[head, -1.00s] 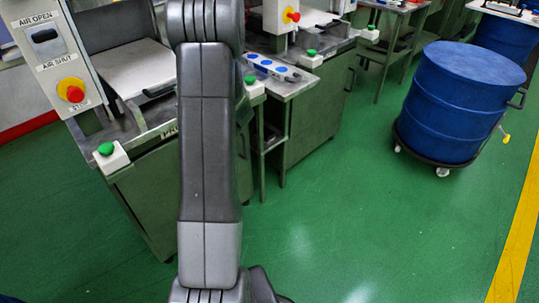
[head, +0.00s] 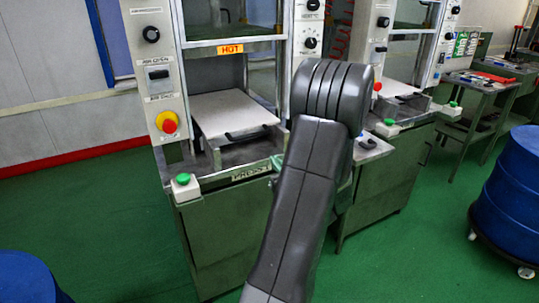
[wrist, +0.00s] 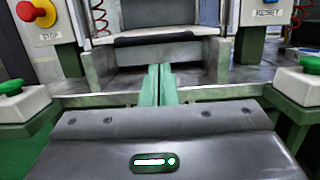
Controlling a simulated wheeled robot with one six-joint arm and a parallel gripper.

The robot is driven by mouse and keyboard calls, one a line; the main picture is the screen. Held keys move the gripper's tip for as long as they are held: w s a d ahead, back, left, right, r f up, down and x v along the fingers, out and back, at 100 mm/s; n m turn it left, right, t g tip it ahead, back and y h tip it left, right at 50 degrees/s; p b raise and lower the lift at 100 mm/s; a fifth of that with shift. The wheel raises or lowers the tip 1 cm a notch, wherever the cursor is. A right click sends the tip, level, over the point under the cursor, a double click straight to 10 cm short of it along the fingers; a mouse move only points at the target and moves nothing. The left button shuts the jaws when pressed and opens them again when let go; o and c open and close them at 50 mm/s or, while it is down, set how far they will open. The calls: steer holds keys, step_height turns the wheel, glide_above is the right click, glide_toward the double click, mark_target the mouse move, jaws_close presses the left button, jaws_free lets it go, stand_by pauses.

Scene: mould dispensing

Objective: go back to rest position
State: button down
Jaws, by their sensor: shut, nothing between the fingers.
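My gripper (wrist: 159,72) shows in the wrist view, its two narrow greenish fingers together and pointing at the front of a press, with nothing between them. In the head view my grey arm rises from the bottom centre and leans right, and the gripper itself is hidden. The press (head: 240,185) with a "HOT" label stands behind and left of my arm. A pale plate (head: 232,113) with a dark handle lies in its opening.
A green button box (head: 185,187) sits at the press's front left corner. A second press (head: 375,190) stands to the right. Blue drums stand at the right edge (head: 510,190) and lower left (head: 30,280). Green floor is open at left.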

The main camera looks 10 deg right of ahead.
steer(key=v, duration=0.2)
steer(key=shift+s+d, duration=0.1)
steer(key=shift+s, duration=0.2)
steer(key=shift+w, duration=0.1)
steer(key=p+x, duration=0.1)
steer(key=x, duration=1.2)
steer(key=shift+w, duration=0.15)
